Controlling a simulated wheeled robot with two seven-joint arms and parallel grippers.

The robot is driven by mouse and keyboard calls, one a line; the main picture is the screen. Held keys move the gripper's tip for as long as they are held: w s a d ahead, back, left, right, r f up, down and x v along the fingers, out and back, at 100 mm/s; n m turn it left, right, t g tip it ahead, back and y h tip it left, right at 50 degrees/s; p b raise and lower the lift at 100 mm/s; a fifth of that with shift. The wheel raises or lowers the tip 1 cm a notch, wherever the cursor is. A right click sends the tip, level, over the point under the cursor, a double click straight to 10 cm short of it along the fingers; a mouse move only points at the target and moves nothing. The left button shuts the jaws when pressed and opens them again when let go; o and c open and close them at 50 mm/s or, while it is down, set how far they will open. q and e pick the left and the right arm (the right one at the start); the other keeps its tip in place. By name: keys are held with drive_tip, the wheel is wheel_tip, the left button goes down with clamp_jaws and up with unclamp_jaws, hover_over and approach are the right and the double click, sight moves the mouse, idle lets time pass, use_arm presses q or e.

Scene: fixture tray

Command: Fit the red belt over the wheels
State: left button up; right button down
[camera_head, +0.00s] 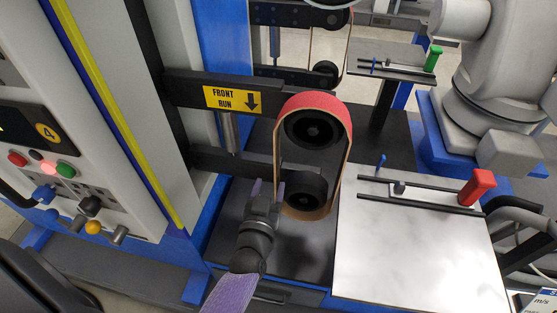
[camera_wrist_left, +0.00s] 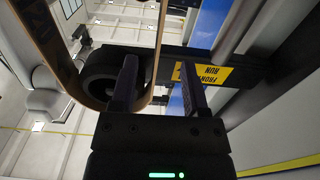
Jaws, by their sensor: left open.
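The red belt (camera_head: 313,102) lies over the upper black wheel (camera_head: 312,130), and its loop hangs down around the lower black wheel (camera_head: 307,188). A gap shows between the belt's bottom and the lower wheel. My left gripper (camera_head: 268,188) is open and upright just left of the lower wheel. In the left wrist view, its two fingers (camera_wrist_left: 158,85) are apart, with the belt (camera_wrist_left: 48,50) and a wheel (camera_wrist_left: 103,72) beyond the left finger. My right gripper is out of view.
A black arm with a yellow FRONT RUN label (camera_head: 232,98) stands left of the belt. A pale plate (camera_head: 400,250) with a red-handled clamp (camera_head: 477,187) is at the right. A control panel (camera_head: 60,160) is at the left. A grey machine (camera_head: 500,90) stands behind right.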

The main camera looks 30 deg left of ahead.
sight(275, 171)
use_arm(q)
drive_tip(key=b+x, duration=0.2)
drive_tip(key=x, duration=0.4)
drive_tip(key=shift+w+f, duration=0.2)
drive_tip(key=shift+w, duration=0.05)
drive_tip(key=shift+w+a+r+b, duration=0.1)
drive_tip(key=shift+w+a+b, duration=0.1)
drive_tip(key=shift+w+b, duration=0.35)
drive_tip(key=shift+w, duration=0.15)
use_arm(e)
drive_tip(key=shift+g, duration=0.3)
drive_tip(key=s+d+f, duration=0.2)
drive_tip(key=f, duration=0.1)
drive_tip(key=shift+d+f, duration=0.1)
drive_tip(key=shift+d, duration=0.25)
use_arm(q)
drive_tip(key=c, duration=0.8)
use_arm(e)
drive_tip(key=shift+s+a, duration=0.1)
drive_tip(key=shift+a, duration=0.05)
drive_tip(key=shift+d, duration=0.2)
